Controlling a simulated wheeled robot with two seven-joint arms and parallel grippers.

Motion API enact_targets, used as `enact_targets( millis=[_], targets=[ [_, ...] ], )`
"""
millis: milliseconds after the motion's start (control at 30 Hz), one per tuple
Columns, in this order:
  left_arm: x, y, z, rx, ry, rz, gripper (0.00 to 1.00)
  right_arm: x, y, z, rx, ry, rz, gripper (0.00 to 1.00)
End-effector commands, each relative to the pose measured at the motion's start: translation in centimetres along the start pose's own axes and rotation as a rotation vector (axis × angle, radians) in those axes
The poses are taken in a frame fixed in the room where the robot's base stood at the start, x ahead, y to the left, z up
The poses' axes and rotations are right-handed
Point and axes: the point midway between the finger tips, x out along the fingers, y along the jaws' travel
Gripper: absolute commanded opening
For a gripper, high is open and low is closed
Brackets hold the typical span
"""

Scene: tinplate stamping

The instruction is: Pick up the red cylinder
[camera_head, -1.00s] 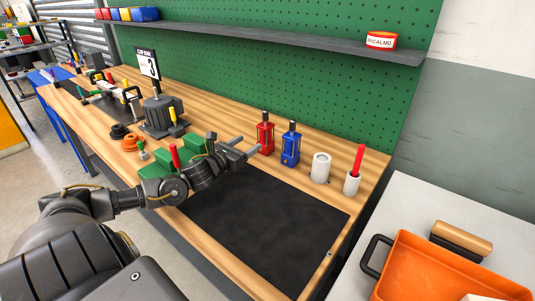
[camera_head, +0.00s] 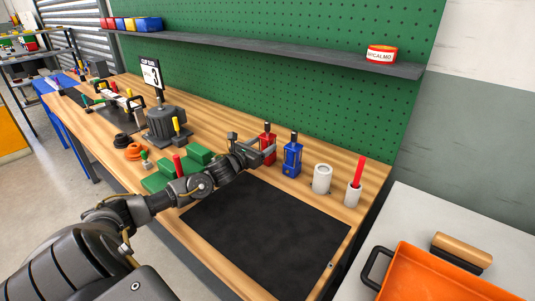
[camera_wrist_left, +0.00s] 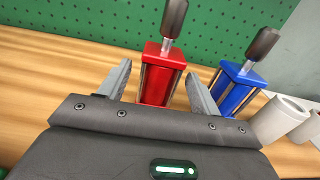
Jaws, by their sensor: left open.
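The red cylinder (camera_head: 268,141) stands upright on the wooden bench, a boxy red body with a dark rod end on top. It also shows in the left wrist view (camera_wrist_left: 163,78), between the two grey fingers. My left gripper (camera_head: 263,148) is open, with its fingers reaching to either side of the red cylinder. The left wrist view shows the open jaws (camera_wrist_left: 158,72) with a gap to the red body at the left finger; contact at the right finger is hard to tell. The red cylinder's lower part is hidden behind the gripper. My right gripper is not in view.
A blue cylinder (camera_head: 292,157) stands close to the right of the red one. Beyond it are a white roll (camera_head: 322,178) and a white cup (camera_head: 353,195) with a red stick. The black mat (camera_head: 268,235) is clear.

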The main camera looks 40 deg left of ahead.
Motion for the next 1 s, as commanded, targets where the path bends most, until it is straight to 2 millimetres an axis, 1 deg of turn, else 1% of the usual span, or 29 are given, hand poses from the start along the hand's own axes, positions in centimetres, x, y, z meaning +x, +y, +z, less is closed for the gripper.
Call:
enact_targets(
  millis=[33, 200, 300, 500, 900, 1000],
  targets=[
    [0.9, 0.1, 0.7, -0.004, -0.004, 0.003, 0.64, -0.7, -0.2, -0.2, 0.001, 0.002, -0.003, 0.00],
    [2.9, 0.1, 0.4, -0.001, -0.001, 0.001, 0.64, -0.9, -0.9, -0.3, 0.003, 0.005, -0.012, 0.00],
    [3.3, 0.0, 0.3, -0.001, -0.002, 0.000, 0.64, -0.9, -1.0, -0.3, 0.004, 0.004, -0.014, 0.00],
    [3.3, 0.0, 0.2, 0.000, -0.001, 0.000, 0.64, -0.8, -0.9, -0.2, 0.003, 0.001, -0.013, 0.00],
    [3.3, 0.1, 0.2, 0.000, -0.001, 0.000, 0.11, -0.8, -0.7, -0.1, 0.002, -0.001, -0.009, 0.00],
    [3.3, 0.1, 0.2, 0.000, -0.001, 0.000, 0.00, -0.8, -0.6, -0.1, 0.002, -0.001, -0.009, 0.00]
  ],
)
